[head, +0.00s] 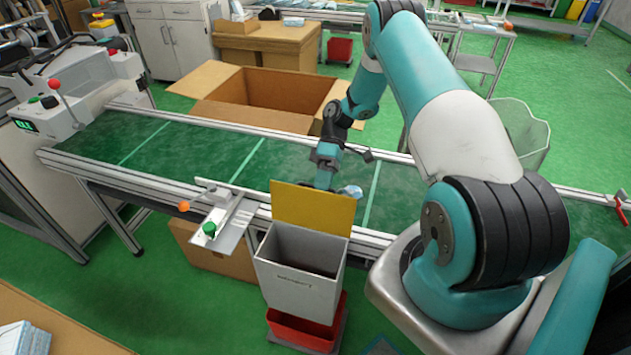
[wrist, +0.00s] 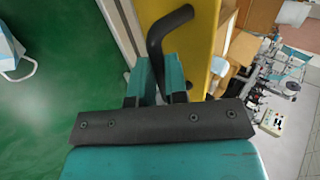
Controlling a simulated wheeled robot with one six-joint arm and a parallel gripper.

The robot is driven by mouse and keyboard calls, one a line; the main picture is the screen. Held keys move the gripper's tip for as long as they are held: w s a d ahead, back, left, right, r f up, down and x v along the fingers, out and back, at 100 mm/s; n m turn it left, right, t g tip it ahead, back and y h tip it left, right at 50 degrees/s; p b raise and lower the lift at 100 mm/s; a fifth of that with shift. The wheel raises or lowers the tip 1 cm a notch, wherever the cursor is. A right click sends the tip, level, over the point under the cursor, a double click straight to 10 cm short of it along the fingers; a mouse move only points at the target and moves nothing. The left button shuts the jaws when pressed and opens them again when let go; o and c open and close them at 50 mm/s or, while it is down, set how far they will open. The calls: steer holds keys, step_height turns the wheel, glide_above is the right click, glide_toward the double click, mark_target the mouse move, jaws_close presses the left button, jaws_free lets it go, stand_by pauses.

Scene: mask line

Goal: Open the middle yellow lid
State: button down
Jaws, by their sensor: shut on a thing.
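The yellow lid (head: 313,208) stands raised, close to upright, at the back edge of a grey bin (head: 297,285). The bin's mouth is open and its inside looks dark. My gripper (wrist: 160,78) is shut on a black bent handle (wrist: 156,38) beside the lid's yellow face (wrist: 206,35) in the wrist view. The handle appears to belong to the lid, but its attachment is not clear. In the head view my gripper is behind the lid, and the lid hides its fingertips.
The green conveyor belt (head: 205,155) runs behind the bin. A pale blue mask (head: 350,191) lies on it near my gripper; a mask (wrist: 8,50) also shows in the wrist view. An open cardboard box (head: 215,78) stands beyond. A metal bracket with a green knob (head: 209,229) sits left of the bin.

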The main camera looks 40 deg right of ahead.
steer(key=shift+f, duration=0.55)
steer(key=shift+w+d, duration=0.1)
steer(key=shift+d, duration=0.05)
steer(key=c, duration=1.2)
jaws_free()
steer(key=shift+w+d+f, duration=0.1)
steer(key=shift+w, duration=0.05)
steer(key=shift+o, duration=0.3)
steer(key=shift+r, duration=0.2)
steer(key=p+v, duration=0.2)
steer(key=v, duration=0.5)
steer(key=shift+w+d, duration=0.1)
steer(key=shift+d, duration=0.1)
